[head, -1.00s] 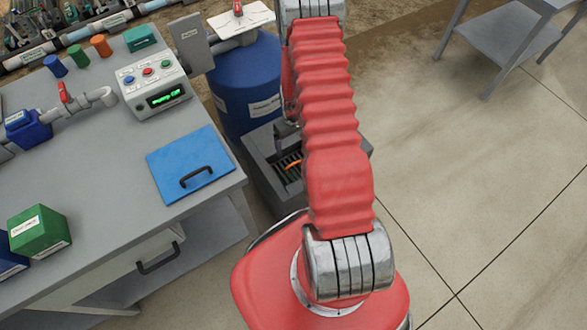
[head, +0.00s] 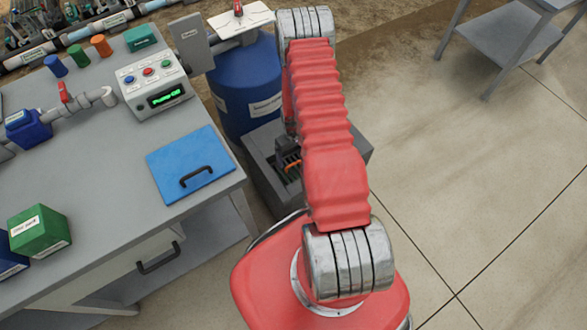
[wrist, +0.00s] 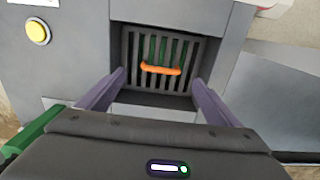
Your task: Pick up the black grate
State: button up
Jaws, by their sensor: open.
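The black grate (wrist: 134,73) lies in a square recess of a grey box, with an orange handle (wrist: 161,70) across its middle, in the wrist view. My gripper (wrist: 158,78) is open, its two purple-grey fingers on either side below the handle and apart from it. Something green shows behind the bars. In the head view the grate (head: 289,171) is mostly hidden by my arm and gripper inside the grey box (head: 264,182).
A blue barrel (head: 250,88) stands behind the grey box. The workbench (head: 105,185) with a blue lid (head: 188,160) and control box is at left. A yellow button (wrist: 37,32) is left of the recess.

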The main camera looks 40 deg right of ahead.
aim_at(293, 164)
jog(key=shift+a+f, duration=0.1)
jog(key=shift+f, duration=2.5)
jog(key=shift+c, duration=0.6)
jog(key=c, duration=1.5)
